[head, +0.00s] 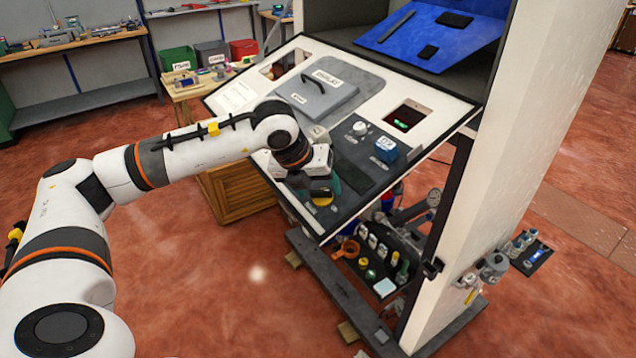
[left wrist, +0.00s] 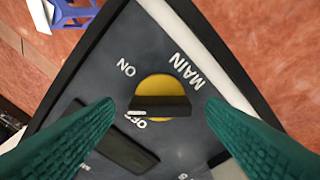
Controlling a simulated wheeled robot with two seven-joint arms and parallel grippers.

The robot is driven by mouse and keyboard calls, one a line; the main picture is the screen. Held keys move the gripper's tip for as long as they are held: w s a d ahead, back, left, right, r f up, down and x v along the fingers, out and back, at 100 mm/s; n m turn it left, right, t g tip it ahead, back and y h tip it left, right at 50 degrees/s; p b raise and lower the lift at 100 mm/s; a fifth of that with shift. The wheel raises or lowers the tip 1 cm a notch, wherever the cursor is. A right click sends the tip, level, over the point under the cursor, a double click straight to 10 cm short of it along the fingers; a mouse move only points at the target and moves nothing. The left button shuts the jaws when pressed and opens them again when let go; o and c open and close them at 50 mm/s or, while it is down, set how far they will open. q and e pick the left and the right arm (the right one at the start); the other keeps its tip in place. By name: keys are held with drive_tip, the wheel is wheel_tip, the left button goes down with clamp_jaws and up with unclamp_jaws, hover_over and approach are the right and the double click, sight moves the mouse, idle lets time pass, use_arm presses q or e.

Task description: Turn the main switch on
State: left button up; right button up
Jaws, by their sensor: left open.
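The main switch (left wrist: 160,86) is a yellow disc with a black bar handle, marked MAIN, on a dark panel. In the left wrist view the white stripe on the handle is at its left end, next to the OFF label; the ON label is further up on the left. My left gripper (left wrist: 158,108) is open, its green fingers on either side of the handle, with a visible gap to each end. In the head view my left gripper (head: 325,190) is over the lower left corner of the panel, and part of the yellow disc (head: 322,201) shows beside it. My right gripper is out of view.
Valves and small parts sit on a shelf below. A white post stands at the right.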

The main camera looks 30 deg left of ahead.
use_arm(q)
drive_tip(key=shift+w+f, duration=0.2)
drive_tip(key=shift+f, duration=0.35)
